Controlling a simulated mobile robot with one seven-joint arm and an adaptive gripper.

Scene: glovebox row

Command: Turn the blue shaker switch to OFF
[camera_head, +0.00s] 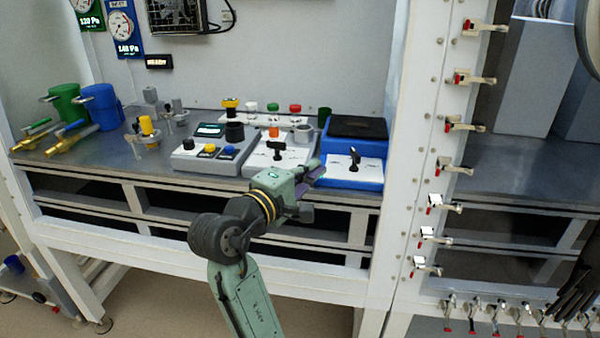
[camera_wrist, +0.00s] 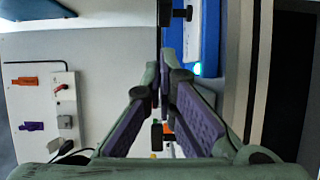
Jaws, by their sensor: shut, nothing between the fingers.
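The blue shaker (camera_head: 355,131) has a black top plate and a white front panel, and stands at the right end of the bench. Its black switch (camera_head: 354,157) stands up from the panel; its setting cannot be read. In the wrist view the shaker's blue body (camera_wrist: 211,38) is at the upper right, with a black switch part (camera_wrist: 183,14) at the top edge and a small lit cyan lamp (camera_wrist: 198,69). My gripper (camera_head: 316,172) is shut and empty, left of the shaker's panel and apart from the switch. Its fingertips (camera_wrist: 165,54) converge in the wrist view.
Left of the shaker is a white-panelled device (camera_head: 277,158) with its own black switch (camera_head: 275,146). Further left is a grey box with knobs (camera_head: 210,155). Green and blue pots (camera_head: 101,107) stand at the far left. A white post with clamps (camera_head: 425,130) bounds the right side.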

